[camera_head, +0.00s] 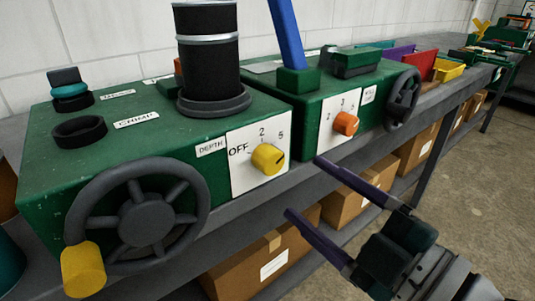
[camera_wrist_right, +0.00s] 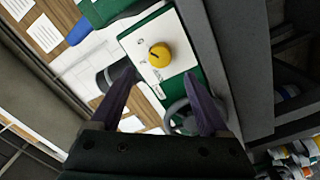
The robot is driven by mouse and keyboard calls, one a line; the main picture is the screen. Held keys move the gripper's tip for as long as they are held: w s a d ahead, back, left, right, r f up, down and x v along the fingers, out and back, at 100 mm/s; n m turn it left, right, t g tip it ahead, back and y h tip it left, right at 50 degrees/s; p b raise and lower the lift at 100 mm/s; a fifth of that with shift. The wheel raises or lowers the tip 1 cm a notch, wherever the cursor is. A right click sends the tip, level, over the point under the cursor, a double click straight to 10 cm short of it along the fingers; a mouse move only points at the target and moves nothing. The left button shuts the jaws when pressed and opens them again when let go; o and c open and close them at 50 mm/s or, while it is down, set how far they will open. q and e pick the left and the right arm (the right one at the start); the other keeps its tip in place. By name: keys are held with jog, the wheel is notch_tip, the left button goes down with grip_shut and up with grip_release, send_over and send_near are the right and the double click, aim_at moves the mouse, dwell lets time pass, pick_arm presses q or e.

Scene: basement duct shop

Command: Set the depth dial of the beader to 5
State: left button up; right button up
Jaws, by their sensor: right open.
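The green beader (camera_head: 150,140) stands on the grey bench in the head view. Its yellow depth dial (camera_head: 268,158) sits on a white plate (camera_head: 243,178) marked OFF, 2 and 5, beside a DEPTH label (camera_head: 210,147). A dark mark shows on the knob's right side in the head view; I cannot tell exactly which number it points to. My right gripper (camera_head: 303,186) is open and empty, in front of and to the right of the dial, apart from it. In the right wrist view the dial (camera_wrist_right: 160,55) shows beyond and between the purple fingers (camera_wrist_right: 159,76). My left gripper is out of view.
A dark handwheel (camera_head: 145,220) with a yellow handle (camera_head: 83,270) is left of the dial. A second green machine with an orange dial (camera_head: 346,123) stands to the right. Cardboard boxes (camera_head: 262,262) sit under the bench. Space in front of the dial is clear.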

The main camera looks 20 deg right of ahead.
jog(key=v, duration=0.2)
jog(key=shift+s, duration=0.3)
jog(key=s+d+r+m+g+h+p, duration=0.2)
jog(key=d+r+m+g+h+p, duration=0.2)
jog(key=m+g+h+p, duration=0.35)
jog(key=s+a+r+m+g+y+p, duration=0.1)
jog(key=s+r+m+g+p, duration=0.2)
jog(key=s, duration=0.4)
jog(key=s+a+r+m+g+y+p, duration=0.1)
jog(key=s+r+m+g+p, duration=0.15)
jog(key=s, duration=0.45)
notch_tip(320, 180, up, 37)
jog(key=p, duration=3.8)
jog(key=shift+g, duration=0.3)
